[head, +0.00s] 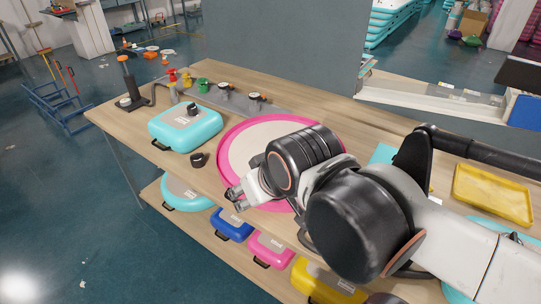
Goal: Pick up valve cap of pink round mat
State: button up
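The pink round mat (223,139) lies on the wooden workbench, with a pink rim and a cream middle. My arm covers its right and front parts. A small black round piece (199,159) lies on the bench just left of the mat; it may be the valve cap, but I cannot tell for sure. My gripper (234,198) is over the mat's front left edge, to the right of and nearer than the black piece. Its two fingertips show small, and I cannot tell how far apart they are. I see nothing held between them.
A teal case (185,127) with a black knob-like piece (192,109) stands left of the mat. Small coloured parts, including a green one (203,85), line the back. A yellow tray (492,194) lies at right. Cases, including a blue one (232,225), fill the lower shelf.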

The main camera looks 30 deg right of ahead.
aim_at(197, 160)
jog(key=i+j+z, duration=0.4)
jog(key=j, duration=0.25)
jog(key=i+j+z, duration=0.4)
jog(key=j, duration=0.35)
jog(key=i+j+z, duration=0.25)
jog(key=j, duration=0.15)
jog(key=k, duration=0.05)
